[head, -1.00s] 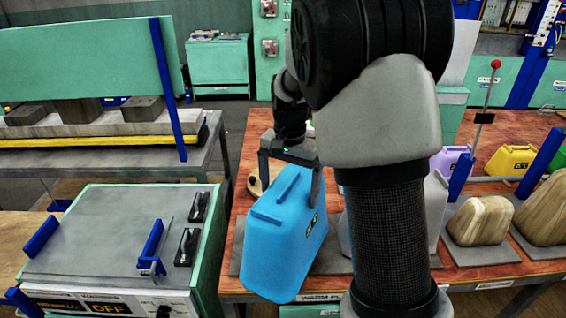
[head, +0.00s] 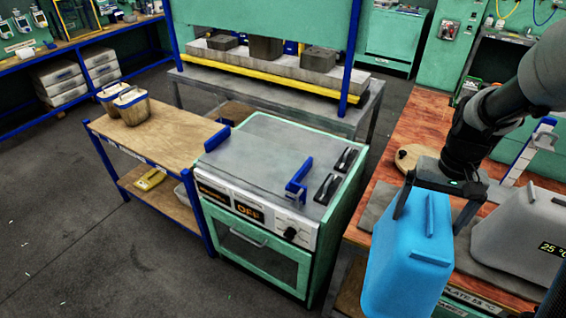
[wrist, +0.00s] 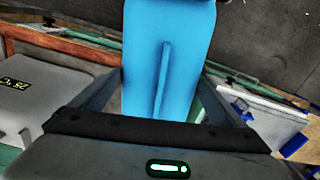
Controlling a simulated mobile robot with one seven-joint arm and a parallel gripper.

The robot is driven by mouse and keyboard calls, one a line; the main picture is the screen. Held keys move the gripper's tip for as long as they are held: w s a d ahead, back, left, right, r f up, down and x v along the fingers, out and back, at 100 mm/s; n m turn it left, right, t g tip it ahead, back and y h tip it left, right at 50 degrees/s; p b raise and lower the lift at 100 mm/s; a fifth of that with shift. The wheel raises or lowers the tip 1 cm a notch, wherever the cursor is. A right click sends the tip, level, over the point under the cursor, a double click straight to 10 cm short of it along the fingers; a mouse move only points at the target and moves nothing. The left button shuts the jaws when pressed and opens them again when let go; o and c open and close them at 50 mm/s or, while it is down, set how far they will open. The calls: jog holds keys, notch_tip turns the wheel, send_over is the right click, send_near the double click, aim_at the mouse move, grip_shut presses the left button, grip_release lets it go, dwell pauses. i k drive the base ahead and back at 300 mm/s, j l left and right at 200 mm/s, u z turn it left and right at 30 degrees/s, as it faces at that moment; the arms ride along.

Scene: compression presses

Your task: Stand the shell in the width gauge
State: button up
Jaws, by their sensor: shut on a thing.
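The blue shell (head: 408,262) hangs from my gripper (head: 434,212) at the lower right of the head view. It is tilted, with a ridge on its face. My gripper is shut on it, one finger on each side. In the wrist view the shell (wrist: 168,45) fills the top middle between the fingers. I cannot tell for certain which fixture is the width gauge. A blue upright bracket with a small lever (head: 299,180) and a second blue bracket (head: 217,138) stand on the grey-topped cabinet (head: 255,165), left of the shell and apart from it.
A round wooden piece (head: 412,157) lies behind. Open floor lies left.

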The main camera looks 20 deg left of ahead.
aim_at(253, 163)
jog(key=k+j, duration=0.15)
jog(key=j, duration=0.15)
jog(key=k+j+z, duration=0.15)
jog(key=j, duration=0.15)
jog(key=k+j, duration=0.1)
jog(key=j, duration=0.15)
jog(key=j+z, duration=0.15)
jog(key=j, duration=0.35)
jog(key=k+j+z, duration=0.1)
jog(key=j, duration=0.4)
jog(key=j+z, duration=0.3)
jog(key=j, duration=1.6)
jog(key=i, duration=0.45)
